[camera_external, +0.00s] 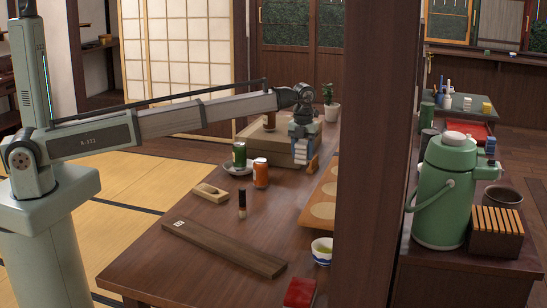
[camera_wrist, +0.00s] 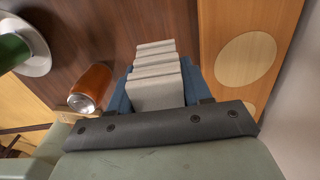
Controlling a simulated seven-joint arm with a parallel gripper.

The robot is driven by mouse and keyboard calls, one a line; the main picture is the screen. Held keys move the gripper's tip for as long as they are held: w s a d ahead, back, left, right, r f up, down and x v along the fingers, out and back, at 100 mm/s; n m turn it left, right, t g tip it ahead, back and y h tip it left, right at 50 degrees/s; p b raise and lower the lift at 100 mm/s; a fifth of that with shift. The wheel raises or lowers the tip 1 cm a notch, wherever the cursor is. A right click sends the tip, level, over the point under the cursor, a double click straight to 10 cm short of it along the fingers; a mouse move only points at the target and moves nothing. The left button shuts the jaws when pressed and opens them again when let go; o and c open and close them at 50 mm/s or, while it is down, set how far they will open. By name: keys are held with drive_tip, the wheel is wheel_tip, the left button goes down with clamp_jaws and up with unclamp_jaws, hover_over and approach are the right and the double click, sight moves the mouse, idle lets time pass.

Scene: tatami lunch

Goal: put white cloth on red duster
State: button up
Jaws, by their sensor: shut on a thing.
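My gripper (camera_external: 302,158) hangs low over the far half of the table, in front of a light wooden box. In the wrist view its blue jaw parts flank a pale, ribbed block (camera_wrist: 156,85). I cannot tell whether this block is finger or folded white cloth, and what the jaws hold is hidden. No white cloth shows clearly elsewhere. A flat red item (camera_external: 300,292), which may be the red duster, lies at the table's front edge, partly behind the dark post. Another red item (camera_external: 478,131) lies on the back right table.
An orange can (camera_external: 261,172) and a green can (camera_external: 239,154) on a saucer stand left of my gripper. A board with round inlays (camera_external: 323,205) lies to the right. A cup (camera_external: 322,250), small bottle (camera_external: 242,205) and long dark box (camera_external: 222,246) stand nearer. The dark post (camera_external: 370,150) blocks part of the view.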

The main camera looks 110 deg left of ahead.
drive_tip(key=w+d+r+m, duration=0.1)
drive_tip(key=w+d, duration=0.3)
drive_tip(key=d, duration=0.3)
drive_tip(key=w+d+m, duration=0.1)
drive_tip(key=w+d, duration=0.3)
drive_tip(key=d, duration=0.2)
wheel_tip(320, 180, up, 3)
drive_tip(key=m, duration=0.7)
hover_over(301, 289)
drive_tip(key=shift+f, duration=4.75)
drive_tip(key=shift+f, duration=0.1)
drive_tip(key=o, duration=1)
drive_tip(key=shift+o, duration=0.2)
wheel_tip(301, 289, up, 12)
